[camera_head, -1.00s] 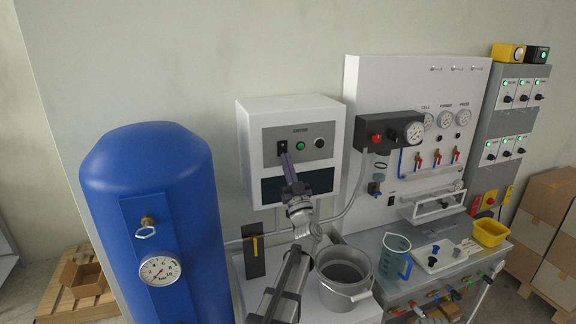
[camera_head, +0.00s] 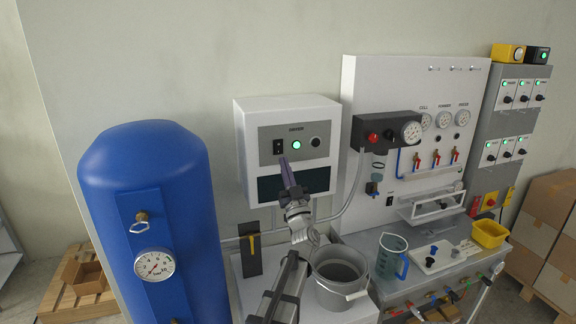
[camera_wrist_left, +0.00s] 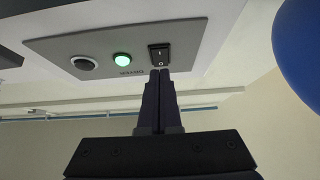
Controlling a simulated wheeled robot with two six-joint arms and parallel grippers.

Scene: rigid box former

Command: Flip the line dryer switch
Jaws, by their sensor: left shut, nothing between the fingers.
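The dryer is a white box (camera_head: 245,125) on the wall with a grey panel. On the panel sit a black rocker switch (camera_head: 278,147), a lit green lamp (camera_head: 297,145) and a dark round knob (camera_head: 315,142). In the left wrist view, the switch (camera_wrist_left: 158,55) shows its I and O marks, beside the bright lamp (camera_wrist_left: 122,59). My left gripper (camera_head: 285,160) is shut and empty, its purple-grey fingers pointing up. Its tips (camera_wrist_left: 160,74) are just below the switch; whether they touch it is unclear. My right gripper is not in view.
A blue tank (camera_head: 145,210) with a gauge stands to the left. A grey pot (camera_head: 340,292) and a clear jug (camera_head: 390,258) stand below right. A white panel (camera_head: 400,90) with gauges and valves rises to the right.

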